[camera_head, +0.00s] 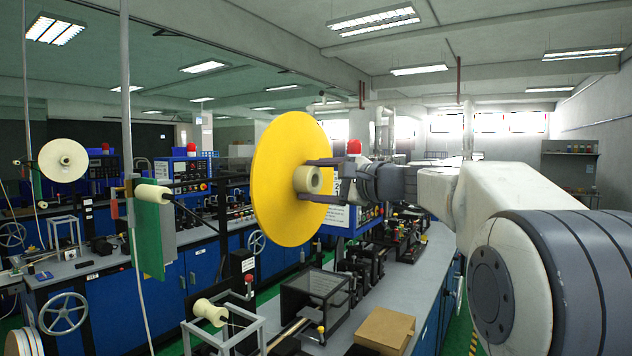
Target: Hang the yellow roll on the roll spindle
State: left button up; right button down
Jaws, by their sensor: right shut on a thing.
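The yellow roll (285,215) is a large flat disc with a cream hub (308,180). It stands upright, raised above the bench in the middle of the camera_head view. My right gripper (318,181) reaches in from the right, with its dark fingers shut above and below the hub. To the left, a short cream cylinder (152,193) sticks out beside a hanging green plate on a post, with a dark rod beside it. This looks like the roll spindle, but I cannot be sure. The roll is apart from it, to its right. My left gripper is not in view.
A pale full reel (63,160) hangs at the far left. A grey bench (395,290) below carries machine parts, a small cream spool (210,312) on a frame and a cardboard box (384,331). A thin upright pole (127,100) stands left of the roll.

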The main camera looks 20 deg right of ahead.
aim_at(295, 178)
jog(key=shift+x, duration=0.95)
jog(key=shift+w+a+r, duration=0.2)
jog(key=shift+a, duration=0.2)
jog(key=shift+w+a, duration=0.45)
jog(key=shift+w, duration=0.15)
jog(key=shift+w+a, duration=0.2)
jog(key=shift+w, duration=0.1)
jog(key=shift+p+x, duration=0.35)
jog(key=shift+x, duration=0.7)
jog(key=shift+w+a, duration=0.2)
jog(key=shift+a, duration=0.15)
jog(key=shift+w+a, duration=0.25)
jog(key=shift+w, duration=0.1)
jog(key=shift+f+b, duration=0.25)
jog(key=shift+b, duration=0.05)
